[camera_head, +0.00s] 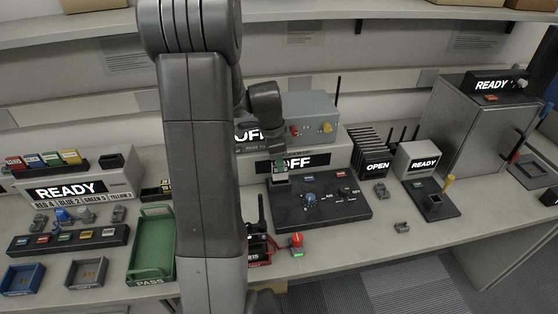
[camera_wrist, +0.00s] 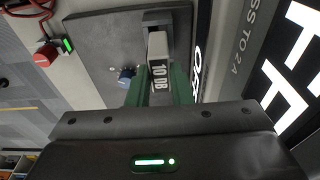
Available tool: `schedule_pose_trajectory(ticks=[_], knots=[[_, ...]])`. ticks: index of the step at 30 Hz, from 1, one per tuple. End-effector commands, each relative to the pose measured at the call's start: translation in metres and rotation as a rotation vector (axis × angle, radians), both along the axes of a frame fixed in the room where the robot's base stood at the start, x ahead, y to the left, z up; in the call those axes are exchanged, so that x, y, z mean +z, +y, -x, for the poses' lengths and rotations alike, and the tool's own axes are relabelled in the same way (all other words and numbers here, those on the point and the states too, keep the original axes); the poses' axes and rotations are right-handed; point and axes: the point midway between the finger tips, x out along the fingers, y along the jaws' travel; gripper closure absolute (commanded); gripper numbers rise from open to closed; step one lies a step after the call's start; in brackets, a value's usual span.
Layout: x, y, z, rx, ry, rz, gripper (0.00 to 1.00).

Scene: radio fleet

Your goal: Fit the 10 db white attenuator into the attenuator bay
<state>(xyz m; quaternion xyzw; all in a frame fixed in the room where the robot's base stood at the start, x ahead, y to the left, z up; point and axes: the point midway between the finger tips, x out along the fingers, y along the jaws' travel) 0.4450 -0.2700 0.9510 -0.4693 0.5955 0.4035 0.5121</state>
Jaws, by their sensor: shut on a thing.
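The white attenuator (camera_wrist: 158,66), marked 10 DB, is between the green fingers of my gripper (camera_wrist: 158,90) in the wrist view. My gripper is shut on it. Its far end is at the dark raised block (camera_wrist: 168,17) on the dark panel, which looks like the attenuator bay. I cannot tell whether the end is inside the block or just in front of it. In the head view my gripper (camera_head: 281,164) points down over the same block (camera_head: 281,185) at the panel's left rear corner. The attenuator is mostly hidden there.
The dark panel (camera_head: 325,212) carries a blue knob (camera_head: 310,199) and switches. An OFF display (camera_head: 312,160) stands close behind it. A red button (camera_head: 296,240) is in front. A green PASS tray (camera_head: 152,243) lies left of my arm. A grey cabinet (camera_head: 470,125) stands at right.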

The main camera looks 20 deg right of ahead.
Motion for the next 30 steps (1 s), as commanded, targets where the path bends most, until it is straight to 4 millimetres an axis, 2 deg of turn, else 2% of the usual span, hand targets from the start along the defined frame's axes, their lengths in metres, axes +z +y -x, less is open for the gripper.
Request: schedule_pose_trajectory(ticks=[30], knots=[[-0.0049,0.0,0.0001,0.0,0.0,0.0,1.0]])
